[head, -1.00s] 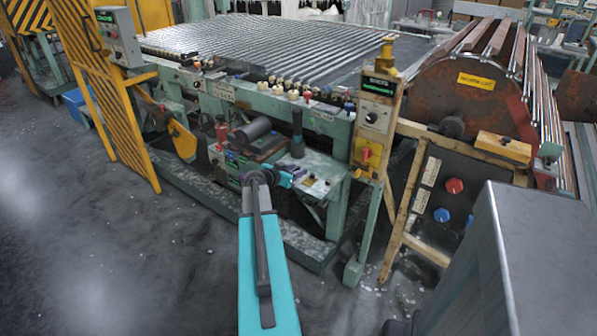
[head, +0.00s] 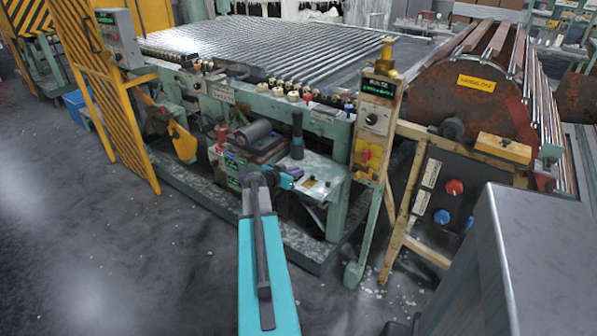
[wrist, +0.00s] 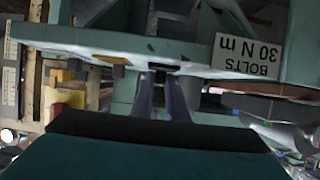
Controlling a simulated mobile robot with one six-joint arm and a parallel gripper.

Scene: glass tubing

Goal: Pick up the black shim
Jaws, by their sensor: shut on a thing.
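My gripper (head: 296,172) is at the front edge of the small green machine shelf (head: 322,172), at the end of my teal arm. In the wrist view, its two grey-purple fingers (wrist: 162,76) reach up to the edge of a pale green ledge (wrist: 95,42). They are shut on a small dark piece, the black shim (wrist: 160,67), at their tips. Most of the shim is hidden between the fingers. In the head view the shim is too small to make out. I cannot tell whether it still touches the ledge.
A control post (head: 376,120) is to the right. In the wrist view, an upside-down sign (wrist: 248,57) reads "BOLTS 30 N m". Open floor (head: 90,240) lies at the left.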

